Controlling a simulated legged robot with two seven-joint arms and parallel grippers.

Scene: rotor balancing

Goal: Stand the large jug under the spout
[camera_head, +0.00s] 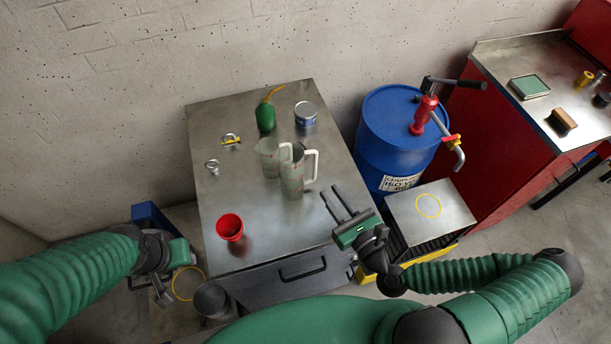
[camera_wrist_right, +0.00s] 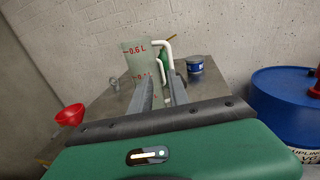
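The large jug (camera_head: 292,178), clear with red marks and a white handle on its right, stands upright on the metal table (camera_head: 240,190). In the right wrist view the jug (camera_wrist_right: 136,62) shows a 0.6 L mark, ahead of the fingers. A smaller clear jug (camera_head: 267,158) stands just behind it. The spout (camera_head: 459,157) hangs from the red hand pump (camera_head: 424,113) on the blue drum, above a stand (camera_head: 445,222) with a yellow ring. My right gripper (camera_head: 334,193) is open and empty, right of and nearer than the jug. My left gripper (camera_head: 150,288) is at lower left; its fingers are unclear.
The table's front right is clear.

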